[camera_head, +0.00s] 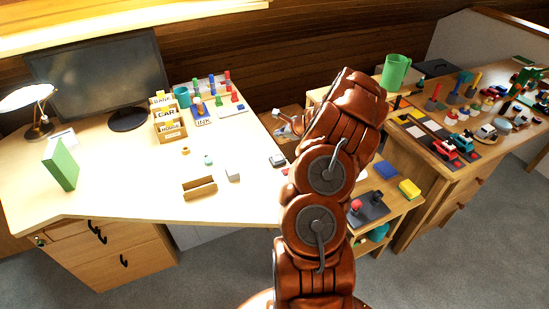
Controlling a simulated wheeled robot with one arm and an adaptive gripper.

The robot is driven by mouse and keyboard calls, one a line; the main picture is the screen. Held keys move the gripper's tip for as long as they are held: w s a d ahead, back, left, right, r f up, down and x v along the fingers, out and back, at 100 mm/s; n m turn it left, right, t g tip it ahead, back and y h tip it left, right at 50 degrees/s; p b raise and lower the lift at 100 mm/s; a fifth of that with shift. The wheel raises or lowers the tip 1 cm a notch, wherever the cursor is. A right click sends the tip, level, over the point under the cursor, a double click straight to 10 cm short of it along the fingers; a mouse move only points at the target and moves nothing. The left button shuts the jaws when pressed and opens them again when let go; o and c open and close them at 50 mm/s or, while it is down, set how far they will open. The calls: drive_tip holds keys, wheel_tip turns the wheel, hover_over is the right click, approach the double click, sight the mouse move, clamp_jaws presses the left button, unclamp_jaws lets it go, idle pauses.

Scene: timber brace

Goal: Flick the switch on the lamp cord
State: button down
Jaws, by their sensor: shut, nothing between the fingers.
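A desk lamp (39,128) with a white shade and a dark base stands at the far left of the pale desk (120,185). I cannot make out its cord or a switch on it. My gripper (281,122) is beyond the right side of the desk, far to the right of the lamp. It is small in the picture and partly hidden by my brown arm. It is shut and empty.
A monitor (98,82) stands behind the lamp, and a green book (62,164) stands upright in front of it. A card box (167,119) and a small wooden tray (200,188) are on the desk. The front left desktop is clear. A cluttered workbench (445,165) stands at right.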

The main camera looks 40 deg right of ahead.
sight(276, 158)
drive_tip(key=shift+f, duration=0.15)
drive_tip(key=f+b, duration=0.2)
drive_tip(key=f, duration=0.1)
drive_tip(key=f+b, duration=0.2)
drive_tip(key=b, duration=0.1)
drive_tip(key=a+f+b, duration=0.1)
drive_tip(key=f+b, duration=0.1)
drive_tip(key=f, duration=0.1)
drive_tip(key=shift+w+a+f+b, duration=0.1)
drive_tip(key=shift+w+f+b, duration=0.05)
drive_tip(key=shift+f+b, duration=0.15)
drive_tip(key=shift+f, duration=0.15)
idle(1.4)
drive_tip(key=shift+f+b, duration=0.25)
drive_tip(key=shift+b, duration=0.05)
drive_tip(key=shift+a+f, duration=0.1)
drive_tip(key=shift+f, duration=0.2)
idle(0.6)
drive_tip(key=shift+r, duration=0.2)
drive_tip(key=shift+r+p, duration=0.5)
drive_tip(key=shift+r, duration=0.1)
